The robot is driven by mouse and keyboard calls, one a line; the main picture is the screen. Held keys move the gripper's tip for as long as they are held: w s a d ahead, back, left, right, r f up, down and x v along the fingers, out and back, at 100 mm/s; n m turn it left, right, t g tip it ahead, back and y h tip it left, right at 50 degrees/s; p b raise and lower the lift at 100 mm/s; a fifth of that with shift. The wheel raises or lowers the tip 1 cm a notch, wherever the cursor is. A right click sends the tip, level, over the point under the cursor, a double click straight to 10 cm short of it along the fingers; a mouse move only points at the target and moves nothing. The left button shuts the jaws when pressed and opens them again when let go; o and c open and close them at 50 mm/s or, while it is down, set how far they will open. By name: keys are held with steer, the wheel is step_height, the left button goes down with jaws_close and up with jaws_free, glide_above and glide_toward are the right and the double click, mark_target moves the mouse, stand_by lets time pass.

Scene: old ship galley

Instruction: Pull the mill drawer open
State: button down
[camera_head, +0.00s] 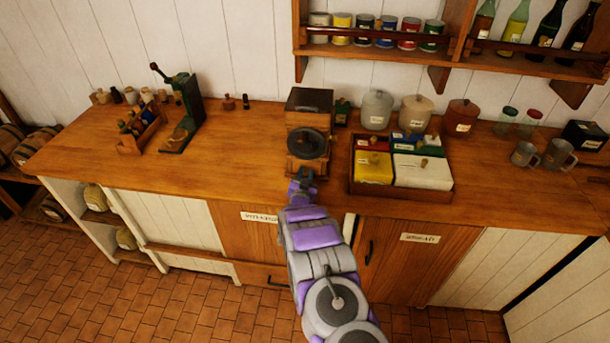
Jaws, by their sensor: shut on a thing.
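The mill (309,115) is a dark wooden box on the counter, with a round dark part on its front and a lighter wooden lower section. My gripper (304,178) is at the foot of the mill's front, low over the counter. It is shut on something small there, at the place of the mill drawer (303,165). My gripper and arm hide most of the drawer's front, so I cannot tell how far it is out.
A wooden tray (426,193) with colored boxes stands close to the right of the mill. A green corking device (187,110) and a small rack stand at the left. The counter (235,165) left of the mill is clear. A shelf (400,55) with tins and bottles hangs above.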

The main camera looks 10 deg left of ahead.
stand_by(0.3)
steer(key=shift+s+a, duration=0.15)
steer(key=shift+s, duration=3.7)
steer(key=c, duration=0.9)
jaws_free()
steer(key=s, duration=1.7)
steer(key=shift+s+a+p, duration=0.15)
steer(key=shift+a+p, duration=0.2)
steer(key=shift+p, duration=0.1)
